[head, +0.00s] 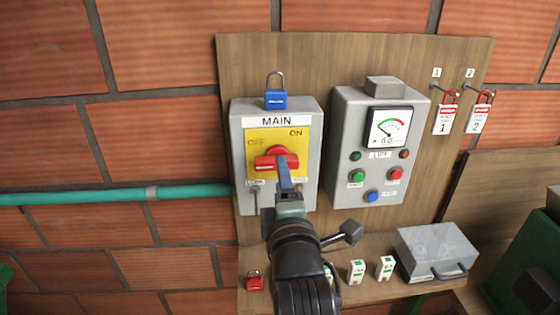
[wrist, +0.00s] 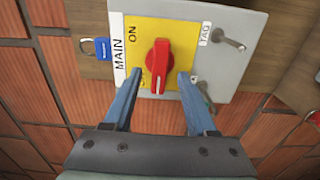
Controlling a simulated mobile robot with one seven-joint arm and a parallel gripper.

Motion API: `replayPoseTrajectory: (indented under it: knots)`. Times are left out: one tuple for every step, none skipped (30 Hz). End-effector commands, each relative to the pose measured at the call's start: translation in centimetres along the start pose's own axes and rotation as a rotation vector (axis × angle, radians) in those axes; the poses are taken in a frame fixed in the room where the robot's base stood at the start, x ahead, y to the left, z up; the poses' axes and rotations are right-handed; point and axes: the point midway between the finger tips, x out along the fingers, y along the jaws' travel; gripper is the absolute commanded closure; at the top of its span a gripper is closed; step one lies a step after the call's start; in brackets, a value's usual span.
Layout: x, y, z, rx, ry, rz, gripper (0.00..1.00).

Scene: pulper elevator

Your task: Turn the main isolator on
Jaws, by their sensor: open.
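The main isolator is a grey box (head: 238,125) with a yellow plate marked OFF at left and ON at upper right. Its red rotary handle (head: 268,163) lies roughly horizontal, its long end toward the left. In the wrist view the box is turned sideways, and the red handle (wrist: 159,62) stands upright in the picture. My gripper (head: 286,165) is in front of the handle. In the wrist view its blue fingers (wrist: 160,80) are open, one on each side of the handle's lower end, with gaps visible. Depth and contact are unclear.
A blue padlock (head: 275,99) sits on the box top. A control box (head: 340,130) with gauge and buttons is at right. The shelf below holds a red padlock (head: 254,282), small white-green items (head: 356,271) and a grey case (head: 432,248).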

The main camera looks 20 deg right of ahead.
Motion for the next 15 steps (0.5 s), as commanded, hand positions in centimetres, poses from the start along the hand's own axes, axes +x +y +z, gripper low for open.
replayPoseTrajectory:
  knots:
    - [0.7,0.3,0.0,-0.002,0.001,-0.001,0.43]
    - [1.1,0.2,0.0,-0.002,0.0,-0.001,0.43]
    - [1.5,0.2,0.0,-0.002,0.0,0.0,0.43]
    - [1.8,0.2,0.0,-0.002,0.0,-0.001,0.43]
    - [2.1,0.2,0.0,-0.001,0.0,0.0,0.43]
    - [2.4,0.1,0.0,-0.001,0.0,-0.001,0.43]
    - [2.6,0.2,0.0,-0.001,0.0,0.0,0.43]
    - [2.7,0.1,0.0,-0.001,0.0,0.0,0.43]
    - [2.9,0.1,0.0,-0.001,0.0,0.0,0.43]
    - [3.0,0.1,0.0,-0.001,0.0,0.0,0.43]
    - [3.1,0.1,0.0,-0.001,0.0,0.0,0.43]
    - [3.1,0.1,0.0,-0.001,0.0,0.001,0.43]
    - [3.2,0.1,0.0,-0.001,0.0,0.001,0.43]
    - [3.2,0.0,0.0,-0.001,0.0,0.001,0.43]
    - [3.2,0.0,0.0,-0.001,0.0,0.001,0.43]
